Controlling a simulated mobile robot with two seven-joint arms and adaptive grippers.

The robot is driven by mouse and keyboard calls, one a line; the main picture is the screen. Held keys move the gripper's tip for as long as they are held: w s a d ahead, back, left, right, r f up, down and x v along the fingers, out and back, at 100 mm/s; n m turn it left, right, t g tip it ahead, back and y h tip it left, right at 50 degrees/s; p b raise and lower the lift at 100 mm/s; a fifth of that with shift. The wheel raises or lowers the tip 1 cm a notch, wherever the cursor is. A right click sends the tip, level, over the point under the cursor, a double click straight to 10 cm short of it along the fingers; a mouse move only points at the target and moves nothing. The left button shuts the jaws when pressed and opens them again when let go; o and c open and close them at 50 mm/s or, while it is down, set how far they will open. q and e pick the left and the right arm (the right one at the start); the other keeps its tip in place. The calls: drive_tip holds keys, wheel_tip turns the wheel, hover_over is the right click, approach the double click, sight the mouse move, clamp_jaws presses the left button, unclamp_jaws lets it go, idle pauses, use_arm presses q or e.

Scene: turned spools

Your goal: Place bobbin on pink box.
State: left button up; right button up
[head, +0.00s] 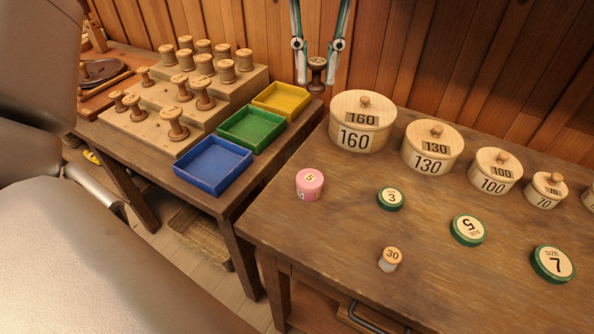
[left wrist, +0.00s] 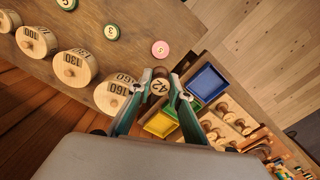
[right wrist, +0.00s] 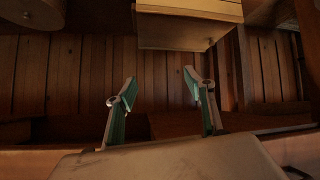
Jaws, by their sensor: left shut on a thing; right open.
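The bobbin (head: 317,74) is a brown wooden spool, held upright between the fingertips of my left gripper (head: 317,80). In the left wrist view the bobbin's end (left wrist: 160,87) shows the number 42, and my left gripper (left wrist: 161,90) is shut on it. The pink box (head: 309,185) is a small round box with a 5 on its top. It stands on the near table, below the held bobbin in the head view and apart from it; it also shows in the left wrist view (left wrist: 160,48). My right gripper (right wrist: 163,95) is open and empty in the right wrist view.
A large round 160 box (head: 362,130) stands right of the held bobbin. Green boxes (head: 390,199) and a small 30 spool (head: 389,260) stand on the table. Yellow (head: 281,101), green (head: 251,128) and blue (head: 212,166) trays lie left, beside a stepped spool stand (head: 160,130).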

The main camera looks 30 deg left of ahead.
use_arm(q)
drive_tip(key=shift+a+f, duration=0.1)
drive_tip(key=shift+a, duration=0.05)
wheel_tip(320, 180, down, 20)
drive_tip(key=b, duration=0.5)
use_arm(e)
drive_tip(key=shift+w+a+f, duration=0.15)
drive_tip(key=shift+f, duration=0.35)
drive_tip(key=shift+w+a+f, duration=0.1)
drive_tip(key=shift+a+f, duration=0.05)
drive_tip(key=shift+f, duration=0.35)
